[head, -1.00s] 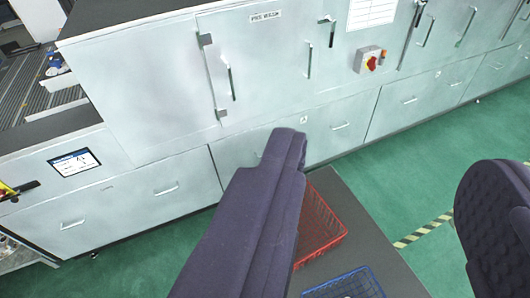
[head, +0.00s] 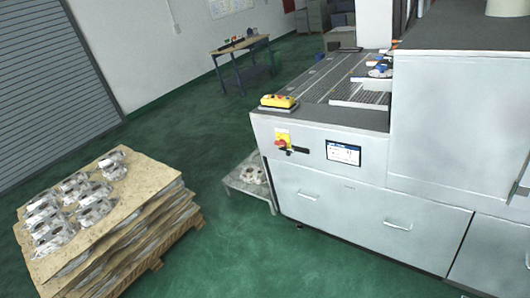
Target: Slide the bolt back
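I cannot make out a bolt for certain in the head view. A small dark bar (head: 295,150) sits beside a red knob on a yellow plate (head: 283,140) on the end of the grey machine (head: 330,195). It is too small to tell what it is. A dark fitting (head: 519,188) is on the machine's upper panel at the right edge. My gripper is not in view.
A pallet stack (head: 150,215) with several castings (head: 92,212) stands at lower left. A low stand (head: 240,183) is by the machine's end. A roller shutter (head: 50,90) and workbench (head: 247,70) are behind. Green floor (head: 225,245) is open between pallet and machine.

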